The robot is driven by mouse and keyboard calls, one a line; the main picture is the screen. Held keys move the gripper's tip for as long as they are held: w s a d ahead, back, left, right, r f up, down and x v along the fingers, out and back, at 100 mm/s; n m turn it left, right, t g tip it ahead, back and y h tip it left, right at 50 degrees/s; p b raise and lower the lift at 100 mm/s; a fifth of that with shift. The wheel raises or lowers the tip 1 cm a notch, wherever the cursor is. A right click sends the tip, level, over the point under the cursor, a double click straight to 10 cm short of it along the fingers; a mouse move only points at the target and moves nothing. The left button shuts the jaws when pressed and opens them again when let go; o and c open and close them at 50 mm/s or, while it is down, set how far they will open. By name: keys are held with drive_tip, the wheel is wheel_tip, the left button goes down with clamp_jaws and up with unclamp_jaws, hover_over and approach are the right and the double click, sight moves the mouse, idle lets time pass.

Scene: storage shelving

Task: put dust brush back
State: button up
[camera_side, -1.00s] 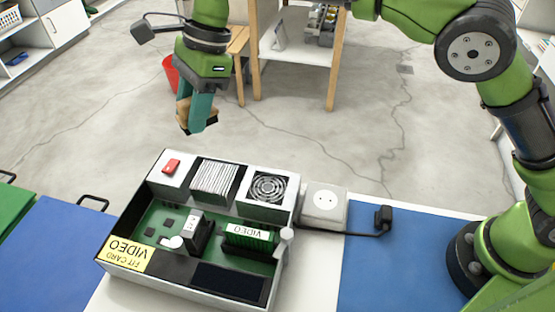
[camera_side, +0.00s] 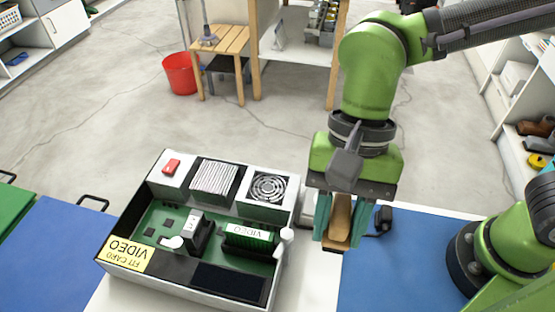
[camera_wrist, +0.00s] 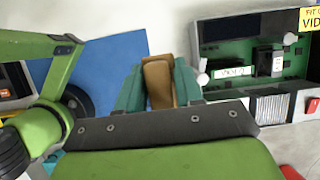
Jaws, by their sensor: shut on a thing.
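My gripper (camera_side: 336,222) is shut on the dust brush (camera_side: 339,222), whose tan wooden body shows between the teal fingers. In the side view it is just right of the electronics case, over the white table strip and near the edge of the blue mat. The wrist view also shows the brush (camera_wrist: 158,82) between the fingers. Its bristles are mostly hidden in both views. I cannot tell whether the brush touches the table.
The open electronics case (camera_side: 262,210) holds a fan, a green board and cards. A blue mat (camera_side: 400,270) lies to the right, with a black plug (camera_side: 383,218) and its cable. Another blue mat (camera_side: 55,250) lies to the left. A red bucket (camera_side: 180,74) stands on the floor behind.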

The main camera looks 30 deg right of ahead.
sight(316, 293)
wheel_tip(316, 293, down, 19)
drive_tip(key=shift+w+f, duration=0.1)
drive_tip(key=shift+f, duration=0.05)
idle(0.5)
drive_tip(key=shift+f, duration=0.15)
drive_tip(key=o, duration=1)
